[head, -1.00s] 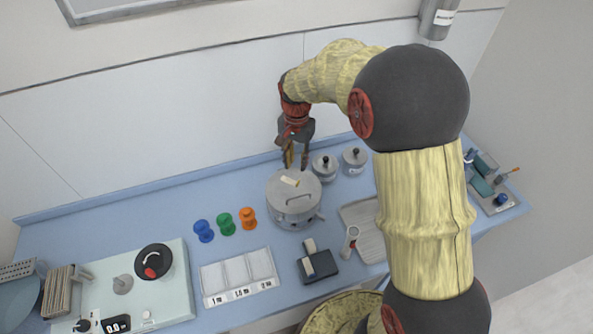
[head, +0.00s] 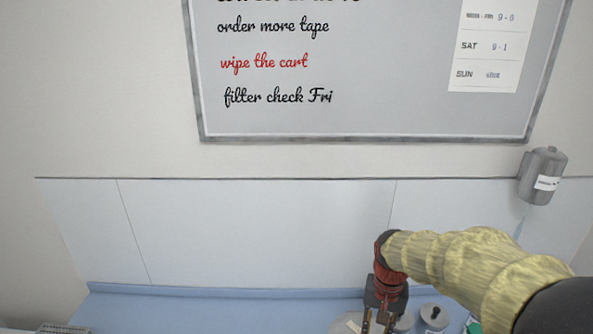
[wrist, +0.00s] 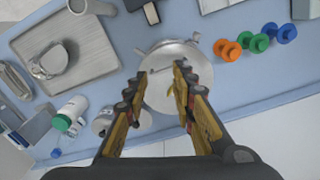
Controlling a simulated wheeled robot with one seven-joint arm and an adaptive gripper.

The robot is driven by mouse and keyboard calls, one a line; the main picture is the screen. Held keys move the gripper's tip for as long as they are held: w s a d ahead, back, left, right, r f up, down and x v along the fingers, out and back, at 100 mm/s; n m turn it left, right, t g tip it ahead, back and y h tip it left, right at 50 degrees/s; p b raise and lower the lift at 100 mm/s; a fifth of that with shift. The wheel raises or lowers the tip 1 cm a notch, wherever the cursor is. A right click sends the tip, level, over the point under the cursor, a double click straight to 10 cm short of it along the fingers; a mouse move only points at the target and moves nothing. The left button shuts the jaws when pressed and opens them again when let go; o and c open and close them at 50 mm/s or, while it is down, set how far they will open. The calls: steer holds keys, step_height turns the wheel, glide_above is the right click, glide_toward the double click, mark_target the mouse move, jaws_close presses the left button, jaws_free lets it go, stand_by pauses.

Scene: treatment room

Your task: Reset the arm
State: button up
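My gripper (head: 377,320) is at the bottom edge of the head view, in front of the light wall panel, with my arm reaching in from the right. In the wrist view my gripper (wrist: 161,74) has its two fingers apart, with nothing held between them. A grey lidded pot (wrist: 160,92) shows below and between the fingers on the blue counter. The fingers hide parts of the pot. A sliver of its lid (head: 346,325) shows at the bottom of the head view.
Orange (wrist: 227,50), green (wrist: 253,42) and blue (wrist: 280,33) pegs stand right of the pot in the wrist view. A grey tray (wrist: 90,75) and a green-capped bottle (wrist: 72,108) lie left. The whiteboard (head: 400,90) and canister (head: 543,175) are on the wall.

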steer(key=s+r+n+t+b, duration=0.1)
steer(key=s+t+b, duration=0.2)
steer(key=s+b, duration=0.3)
steer(key=s+a+r+n+t+b, duration=0.1)
steer(key=s+b, duration=0.5)
steer(key=s, duration=0.6)
steer(key=shift+r+n+t, duration=0.5)
steer(key=shift+n+t, duration=0.3)
steer(key=shift+t, duration=0.1)
steer(key=shift+c, duration=0.4)
